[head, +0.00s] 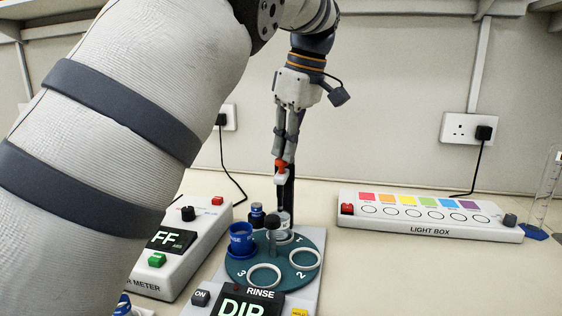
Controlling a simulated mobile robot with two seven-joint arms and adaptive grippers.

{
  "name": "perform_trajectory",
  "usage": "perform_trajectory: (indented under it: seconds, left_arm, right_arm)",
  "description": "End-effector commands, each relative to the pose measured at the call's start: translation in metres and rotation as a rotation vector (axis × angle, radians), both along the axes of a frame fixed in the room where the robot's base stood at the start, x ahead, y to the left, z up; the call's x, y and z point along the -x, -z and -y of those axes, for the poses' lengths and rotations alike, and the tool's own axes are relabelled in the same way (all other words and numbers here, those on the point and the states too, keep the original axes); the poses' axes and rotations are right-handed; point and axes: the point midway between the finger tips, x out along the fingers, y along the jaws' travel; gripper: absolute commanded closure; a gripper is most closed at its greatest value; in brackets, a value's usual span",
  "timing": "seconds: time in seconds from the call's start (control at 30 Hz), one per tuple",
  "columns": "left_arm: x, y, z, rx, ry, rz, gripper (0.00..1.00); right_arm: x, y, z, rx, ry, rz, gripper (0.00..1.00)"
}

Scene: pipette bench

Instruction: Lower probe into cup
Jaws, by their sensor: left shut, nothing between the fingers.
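My left gripper (281,156) points straight down, shut and empty, with its fingertips at the orange-red top of the probe holder (282,177). I cannot tell whether they touch it. The holder has a white body in front of a black post (289,190). A small clear cup (284,219) stands below the holder at the back of the teal turntable (258,261). The probe's tip is too small to make out, so its depth in the cup is unclear. A blue cup (241,240) sits at the turntable's left. My right gripper is out of view.
A white meter (205,225) reading "FF" stands left. The rinse unit's display (243,307) reads "DIP", partly cut off. A light box (430,230) stands right, with a glass cylinder (547,190) beyond it. A dark bottle (257,215) stands behind the turntable. My arm covers the left side.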

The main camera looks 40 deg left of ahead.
Motion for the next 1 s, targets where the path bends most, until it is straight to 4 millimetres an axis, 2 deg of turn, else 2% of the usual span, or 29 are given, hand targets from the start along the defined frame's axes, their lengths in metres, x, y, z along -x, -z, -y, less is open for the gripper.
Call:
perform_trajectory:
  seconds: [0.23,0.63,0.83,1.0]
  left_arm:
    - [0.001,0.004,0.0,0.0,0.0,-0.002,1.0]
    - [0.0,0.051,0.0,0.001,-0.001,-0.003,1.0]
    - [0.0,0.048,0.002,0.0,0.001,-0.001,1.0]
    - [-0.003,0.041,0.022,-0.002,0.002,0.0,1.0]
  right_arm:
    - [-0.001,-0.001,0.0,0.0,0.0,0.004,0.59]
    - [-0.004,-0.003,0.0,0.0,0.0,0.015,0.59]
    - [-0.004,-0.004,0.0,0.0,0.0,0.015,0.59]
    - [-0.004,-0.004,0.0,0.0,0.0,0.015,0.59]
